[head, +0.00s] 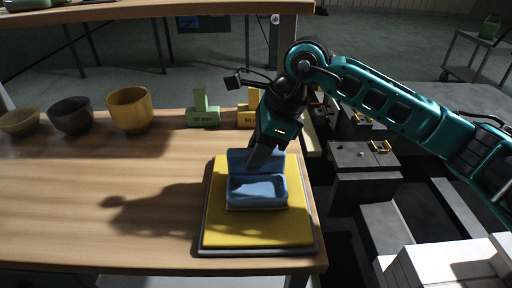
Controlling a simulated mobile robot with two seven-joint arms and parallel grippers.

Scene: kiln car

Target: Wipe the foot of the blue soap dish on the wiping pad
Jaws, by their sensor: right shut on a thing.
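The blue soap dish (257,190) is over the yellow wiping pad (228,233), which lies in a dark-rimmed tray at the right end of the wooden table. My right gripper (262,155) comes down from above and is shut on the dish's back wall. The dish looks upright, with its hollow facing up. Its foot is hidden, and I cannot tell whether it touches the pad or hangs just above it. My left gripper is not in view.
A brown bowl (19,122), a dark bowl (71,116) and a yellow bowl (130,110) stand at the back left. A green block (203,112) and a yellow block (247,116) stand behind the pad. Dark kiln furniture (365,157) is at right. The table's left middle is clear.

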